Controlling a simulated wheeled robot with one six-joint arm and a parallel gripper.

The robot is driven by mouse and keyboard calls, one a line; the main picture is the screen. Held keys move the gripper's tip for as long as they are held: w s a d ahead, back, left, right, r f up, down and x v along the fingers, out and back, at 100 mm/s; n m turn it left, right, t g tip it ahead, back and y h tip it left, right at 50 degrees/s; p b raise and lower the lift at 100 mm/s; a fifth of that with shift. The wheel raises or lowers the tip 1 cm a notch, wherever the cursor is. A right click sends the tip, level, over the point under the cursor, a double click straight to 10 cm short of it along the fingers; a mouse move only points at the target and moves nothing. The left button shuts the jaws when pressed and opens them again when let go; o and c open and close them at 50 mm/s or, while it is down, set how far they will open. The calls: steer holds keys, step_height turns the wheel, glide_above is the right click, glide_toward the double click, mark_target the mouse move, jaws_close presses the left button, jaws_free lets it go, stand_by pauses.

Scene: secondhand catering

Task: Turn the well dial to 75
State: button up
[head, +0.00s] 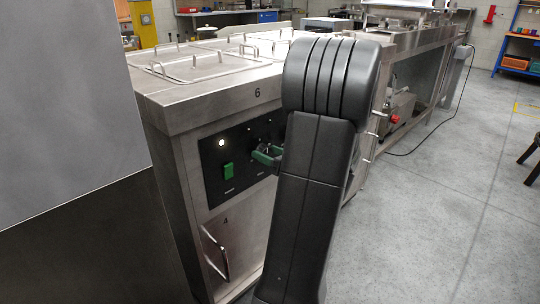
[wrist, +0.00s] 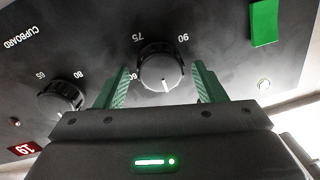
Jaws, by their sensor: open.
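The dial between my fingers (wrist: 162,66) is a round black knob on the black panel (head: 212,180). Numbers 75 and 90 show beside it in the wrist view, upside down. Its white mark points down in that picture, away from both numbers. Its name label is not visible, so I cannot confirm that it is the well dial. My gripper (wrist: 161,72) is open, with one green finger on each side of this knob and gaps visible. In the head view my gripper (head: 266,156) is at the panel, partly hidden by my arm.
A second black knob (wrist: 61,97) with 65 and 80 sits left, near a CUPBOARD label (wrist: 22,37). A green switch (wrist: 264,22) is at upper right, also in the head view (head: 228,171). A cupboard door handle (head: 216,253) sticks out below the panel.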

steer(key=shift+c, duration=0.4)
steer(key=c, duration=0.9)
